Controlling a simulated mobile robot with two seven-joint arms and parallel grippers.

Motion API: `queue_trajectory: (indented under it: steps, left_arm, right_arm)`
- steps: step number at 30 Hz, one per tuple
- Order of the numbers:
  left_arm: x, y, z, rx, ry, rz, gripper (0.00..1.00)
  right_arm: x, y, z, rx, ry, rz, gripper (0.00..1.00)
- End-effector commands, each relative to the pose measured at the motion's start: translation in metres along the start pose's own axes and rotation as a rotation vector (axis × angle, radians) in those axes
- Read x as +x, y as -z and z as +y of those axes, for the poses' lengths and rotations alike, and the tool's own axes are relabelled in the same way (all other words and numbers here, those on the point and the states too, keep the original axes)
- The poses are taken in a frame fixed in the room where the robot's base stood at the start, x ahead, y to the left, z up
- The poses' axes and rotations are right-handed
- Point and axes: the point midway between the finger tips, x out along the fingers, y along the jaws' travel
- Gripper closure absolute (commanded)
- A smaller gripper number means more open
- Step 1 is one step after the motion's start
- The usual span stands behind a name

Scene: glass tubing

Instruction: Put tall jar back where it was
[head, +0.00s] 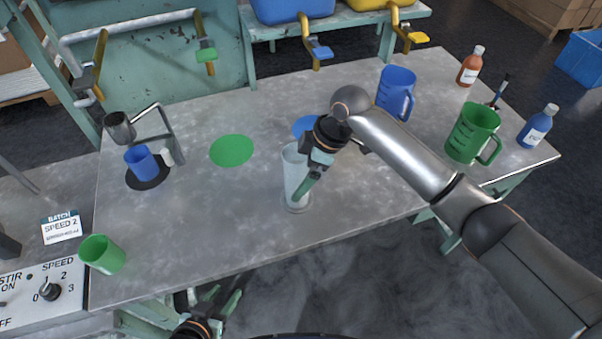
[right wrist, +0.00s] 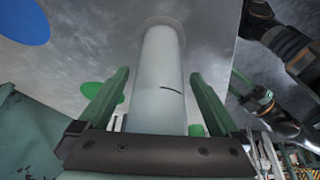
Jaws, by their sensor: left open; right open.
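The tall jar (head: 294,178) is a pale, clear cylinder standing upright on the bare grey table (head: 250,215). My right gripper (head: 306,182) is at the jar. In the right wrist view the jar (right wrist: 160,105) lies between the spread green fingers, with a gap visible on each side, so the gripper is open. My left gripper (head: 221,299) is open and empty, low beyond the table's front edge. A blue disc (head: 302,124) lies behind the jar, partly hidden by my right arm. A green disc (head: 232,150) lies to the jar's left.
A blue cup (head: 141,161) sits on a dark round base under a metal stand (head: 174,130) at left. A green cup (head: 102,254) is at the front left. A blue jug (head: 394,90), green jug (head: 470,133) and bottles (head: 537,127) stand at right. The front middle is clear.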

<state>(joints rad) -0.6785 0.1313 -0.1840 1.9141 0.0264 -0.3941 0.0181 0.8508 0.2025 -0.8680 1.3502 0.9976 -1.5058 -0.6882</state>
Motion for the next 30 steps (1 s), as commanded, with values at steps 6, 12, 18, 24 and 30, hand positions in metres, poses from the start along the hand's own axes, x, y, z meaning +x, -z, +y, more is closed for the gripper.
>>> queue_trajectory:
  steps: [6,12,18,24,30]
  left_arm:
    - [-0.001,0.001,0.000,0.000,0.000,0.000,0.50]
    - [-0.001,0.002,0.000,0.000,0.000,0.001,0.50]
    - [-0.002,0.002,0.000,0.000,0.000,0.001,0.50]
    - [-0.002,0.002,0.000,0.000,0.000,0.001,0.50]
    - [-0.002,0.002,0.000,0.000,0.000,0.001,0.50]
  right_arm:
    - [-0.033,0.001,0.001,-0.002,-0.005,0.002,0.01]
    - [-0.077,0.001,0.002,-0.001,-0.005,0.002,0.01]
    - [-0.109,0.001,0.001,-0.001,-0.003,0.001,0.01]
    - [-0.122,0.001,0.000,0.000,0.000,0.001,0.01]
    - [-0.122,0.001,0.000,0.000,0.000,0.001,0.01]
